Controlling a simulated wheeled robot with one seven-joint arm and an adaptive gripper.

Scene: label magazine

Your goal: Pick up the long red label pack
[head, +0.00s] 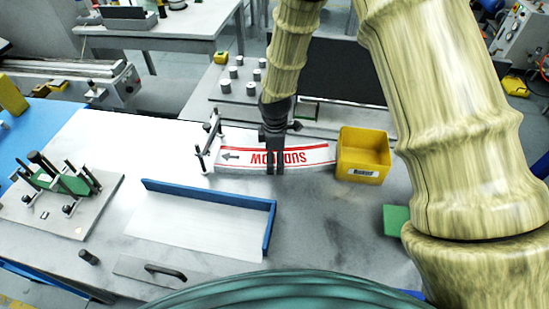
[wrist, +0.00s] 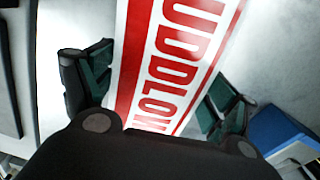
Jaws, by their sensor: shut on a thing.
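The long red label pack (head: 308,155) is a white strip with red bands and red lettering. In the head view it runs left to right between a small black-posted fixture and a yellow bin. My gripper (head: 274,168) reaches down over its middle and is shut on it. In the wrist view the label pack (wrist: 170,62) passes between my fingers (wrist: 155,98), with red letters facing the camera. Its left end shows a black arrow in the head view. Whether it is lifted off the surface, I cannot tell.
The yellow bin (head: 362,158) stands just right of the label pack. The black-posted fixture (head: 207,142) is at its left end. A blue-edged tray (head: 200,225) lies in front, and a clamp plate (head: 62,195) at the left. Grey pegs (head: 238,74) stand behind.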

